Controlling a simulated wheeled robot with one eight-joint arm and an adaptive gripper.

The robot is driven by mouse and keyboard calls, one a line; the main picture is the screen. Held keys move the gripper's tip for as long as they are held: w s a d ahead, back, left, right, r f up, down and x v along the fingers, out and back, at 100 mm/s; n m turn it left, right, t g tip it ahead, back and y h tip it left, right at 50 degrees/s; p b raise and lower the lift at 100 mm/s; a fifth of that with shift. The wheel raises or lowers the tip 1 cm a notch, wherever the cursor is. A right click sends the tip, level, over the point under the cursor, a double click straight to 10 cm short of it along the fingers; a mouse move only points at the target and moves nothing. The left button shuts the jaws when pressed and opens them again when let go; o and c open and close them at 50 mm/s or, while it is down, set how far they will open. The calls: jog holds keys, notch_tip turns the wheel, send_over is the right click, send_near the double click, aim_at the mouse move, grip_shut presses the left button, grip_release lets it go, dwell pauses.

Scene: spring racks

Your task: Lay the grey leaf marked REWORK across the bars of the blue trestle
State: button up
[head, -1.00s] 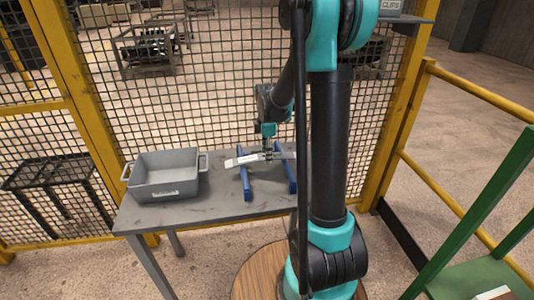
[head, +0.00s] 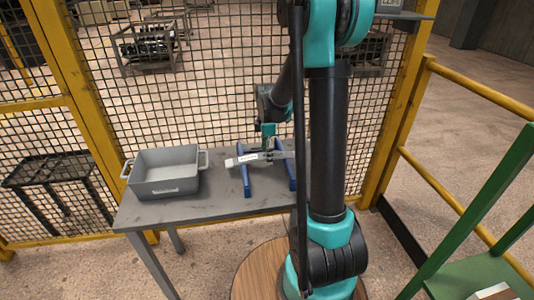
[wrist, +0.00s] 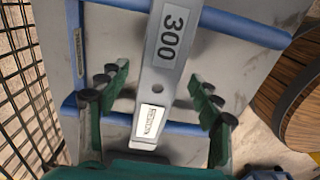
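The grey leaf (head: 270,156) lies across both bars of the blue trestle (head: 246,183) on the grey table. In the wrist view the leaf (wrist: 165,75) runs over the two blue bars (wrist: 240,28). My gripper (head: 268,152) is at the leaf from above. In the wrist view my gripper (wrist: 162,90) is open, its fingers standing apart from the leaf on either side.
A grey bin (head: 163,188) with handles stands on the table (head: 205,208), left of the trestle. A wire mesh fence with yellow posts (head: 75,70) rises behind the table. A green frame (head: 480,215) stands at the right. The table front is clear.

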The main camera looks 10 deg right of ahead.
notch_tip(320, 180, up, 12)
dwell(0.7)
jog(key=shift+s, duration=0.1)
jog(key=s+d+f+m+t, duration=0.1)
jog(key=s+f+m+t, duration=0.1)
jog(key=s+f+m, duration=0.3)
jog(key=s+d+f+m+t, duration=0.1)
jog(key=s+f+m, duration=0.5)
jog(key=s+m, duration=0.7)
jog(key=s+t, duration=0.1)
jog(key=s, duration=0.2)
jog(key=shift+s+d+f, duration=0.3)
jog(key=shift+s+d, duration=0.1)
